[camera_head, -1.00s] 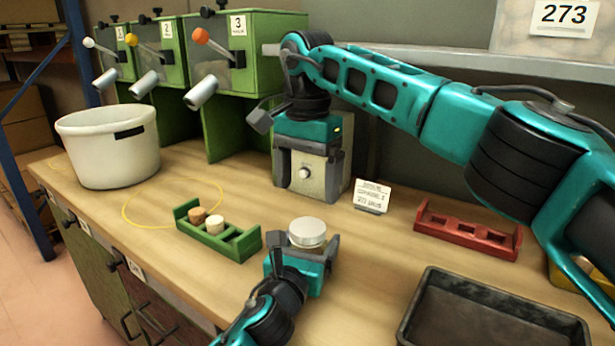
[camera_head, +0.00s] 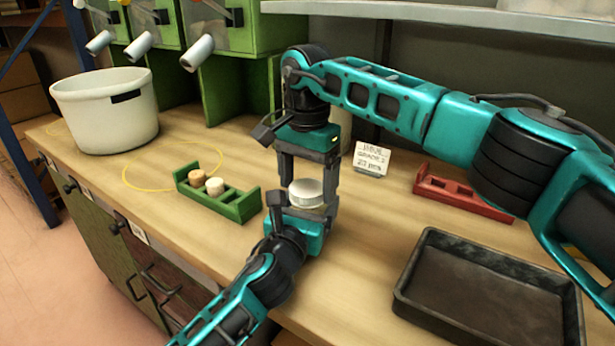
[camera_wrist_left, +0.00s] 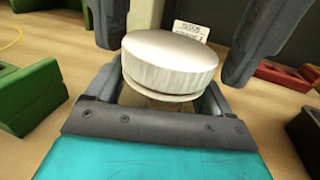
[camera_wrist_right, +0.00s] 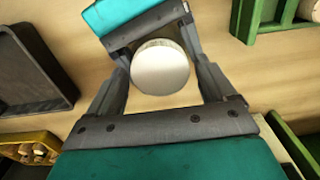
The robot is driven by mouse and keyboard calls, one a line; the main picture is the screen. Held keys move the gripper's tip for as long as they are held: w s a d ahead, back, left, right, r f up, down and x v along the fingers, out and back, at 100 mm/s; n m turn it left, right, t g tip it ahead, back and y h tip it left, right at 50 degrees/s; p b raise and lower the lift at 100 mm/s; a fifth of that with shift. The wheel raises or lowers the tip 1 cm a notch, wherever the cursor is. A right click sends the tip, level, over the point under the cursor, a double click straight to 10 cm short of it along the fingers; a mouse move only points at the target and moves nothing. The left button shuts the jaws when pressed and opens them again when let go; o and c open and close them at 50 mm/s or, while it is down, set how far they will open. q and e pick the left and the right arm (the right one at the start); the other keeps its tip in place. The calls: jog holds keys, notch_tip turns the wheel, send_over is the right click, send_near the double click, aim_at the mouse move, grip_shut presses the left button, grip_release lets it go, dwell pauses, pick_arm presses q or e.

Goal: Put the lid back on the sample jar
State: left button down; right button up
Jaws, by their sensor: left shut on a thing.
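The sample jar (camera_wrist_left: 150,101) is clear and mostly hidden between my left gripper's fingers. Its silver lid (camera_head: 306,193) sits on top of it; the lid also shows in the left wrist view (camera_wrist_left: 170,62) and in the right wrist view (camera_wrist_right: 160,66). I cannot tell how tightly it is seated. My left gripper (camera_head: 303,212) is shut on the jar and holds it upright near the middle of the bench. My right gripper (camera_head: 308,178) points down from above, open, with its fingers apart on either side of the lid and no clear contact.
A green rack (camera_head: 240,207) with two corks stands to the left, a white pot (camera_head: 105,115) behind it. A red rack (camera_head: 465,198) and a dark tray (camera_head: 420,305) lie to the right. A small card (camera_head: 371,159) stands behind the jar.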

jog(key=c, duration=1)
jog(key=m, duration=1.1)
jog(key=shift+m, duration=0.4)
jog(key=m, duration=0.8)
jog(key=shift+m, duration=0.4)
jog(key=m, duration=0.7)
jog(key=o, duration=1.2)
